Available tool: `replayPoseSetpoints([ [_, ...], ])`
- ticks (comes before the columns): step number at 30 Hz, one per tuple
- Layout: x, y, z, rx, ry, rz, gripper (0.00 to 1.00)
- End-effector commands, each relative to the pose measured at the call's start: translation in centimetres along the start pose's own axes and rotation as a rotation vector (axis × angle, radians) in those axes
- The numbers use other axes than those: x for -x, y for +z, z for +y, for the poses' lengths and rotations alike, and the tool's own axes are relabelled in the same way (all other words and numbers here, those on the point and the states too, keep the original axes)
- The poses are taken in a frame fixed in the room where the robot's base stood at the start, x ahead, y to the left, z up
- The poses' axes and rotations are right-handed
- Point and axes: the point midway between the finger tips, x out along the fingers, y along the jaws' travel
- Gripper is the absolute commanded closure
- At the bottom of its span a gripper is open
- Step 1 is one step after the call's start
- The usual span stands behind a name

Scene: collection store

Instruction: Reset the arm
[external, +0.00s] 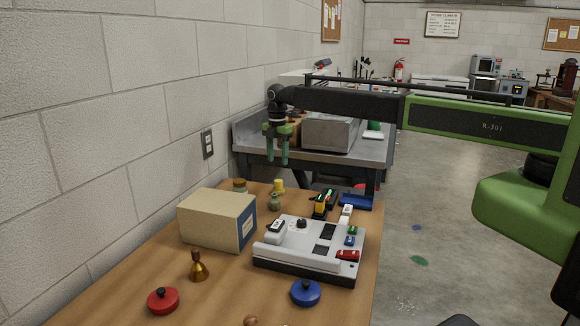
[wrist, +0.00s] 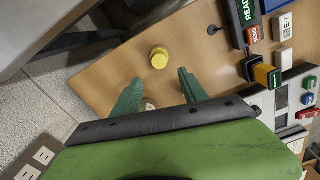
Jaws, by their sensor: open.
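My gripper (external: 277,160) hangs from the end of my arm, pointing down, above the far end of the wooden table (external: 130,285). Its two green fingers are apart with nothing between them. In the wrist view my gripper (wrist: 160,90) shows the same open fingers, with a small yellow object (wrist: 159,58) on the table just beyond the fingertips. That yellow object (external: 279,186) stands below the gripper in the external view, apart from it. My arm reaches in from the right.
The table holds a cardboard box (external: 210,222), a white device with switches (external: 295,262), a brass bell-shaped piece (external: 198,268), a red lidded item (external: 163,301) and a blue one (external: 306,293). A grey cart (external: 375,152) stands beyond. The wall is at left; open floor is at right.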

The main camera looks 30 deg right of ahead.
Motion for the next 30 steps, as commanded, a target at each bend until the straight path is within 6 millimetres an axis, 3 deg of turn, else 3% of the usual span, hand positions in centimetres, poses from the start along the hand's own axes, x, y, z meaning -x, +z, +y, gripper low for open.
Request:
replayPoseSetpoints([
  [1, 0.8, 0.0, 0.0, 0.0, 0.0, 0.0, 0.49],
  [14, 0.5, 0.0, 0.0, 0.0, 0.0, 0.0, 0.49],
  [17, 1.1, 0.9, -1.1, -0.022, -0.006, -0.004, 0.49],
  [20, 2.7, 4.3, -5.0, -0.11, -0.03, -0.018, 0.49],
  [26, 7.3, 14.0, -18.8, -0.478, -0.11, -0.073, 0.49],
  [30, 8.9, 18.9, -27.3, -0.988, -0.085, -0.076, 0.49],
])
